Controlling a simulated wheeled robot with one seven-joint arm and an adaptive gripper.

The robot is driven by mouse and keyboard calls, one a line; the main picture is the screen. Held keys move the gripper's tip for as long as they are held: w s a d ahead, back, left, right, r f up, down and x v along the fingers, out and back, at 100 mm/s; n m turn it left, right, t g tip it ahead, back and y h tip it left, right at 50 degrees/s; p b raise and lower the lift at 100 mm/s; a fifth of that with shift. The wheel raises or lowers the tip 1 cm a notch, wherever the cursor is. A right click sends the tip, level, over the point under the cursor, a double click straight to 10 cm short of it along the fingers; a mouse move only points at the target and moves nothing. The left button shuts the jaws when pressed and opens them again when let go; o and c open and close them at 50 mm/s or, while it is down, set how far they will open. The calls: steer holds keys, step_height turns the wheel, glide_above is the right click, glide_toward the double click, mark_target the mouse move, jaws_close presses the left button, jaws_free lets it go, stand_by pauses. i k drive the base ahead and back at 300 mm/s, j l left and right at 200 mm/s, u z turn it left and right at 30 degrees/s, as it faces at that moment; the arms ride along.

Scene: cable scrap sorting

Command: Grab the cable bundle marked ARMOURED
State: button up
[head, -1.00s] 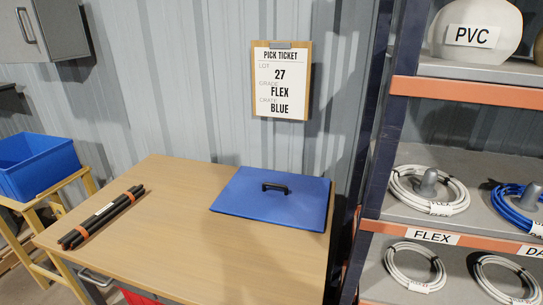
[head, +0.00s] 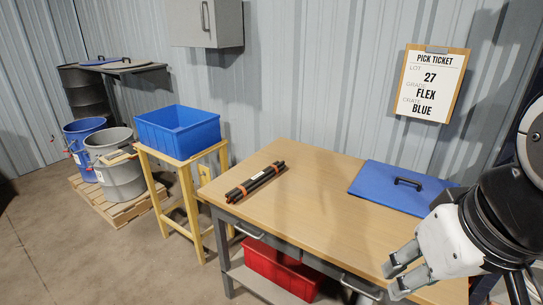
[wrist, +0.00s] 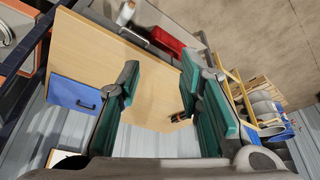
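A bundle of black cable lengths (head: 256,181) with orange bands lies on the left part of the wooden table. Its marking cannot be read now. In the wrist view the bundle (wrist: 186,104) shows small, partly hidden by my right-hand finger. My gripper (head: 396,278) is above the table's front right part in the head view, well apart from the bundle. In the wrist view the fingers of my gripper (wrist: 157,85) stand wide apart with nothing between them.
A blue lid (head: 395,187) with a black handle lies on the table's right. A blue crate (head: 178,133) sits on a yellow stand to the left. A red crate (head: 275,272) is below the table. A pick ticket (head: 432,85) hangs on the wall. The table's middle is clear.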

mark_target(240, 192)
steer(key=i+u, duration=0.1)
steer(key=u, duration=0.2)
steer(key=i+j+z, duration=0.35)
steer(key=i+j, duration=0.7)
steer(key=i, duration=0.1)
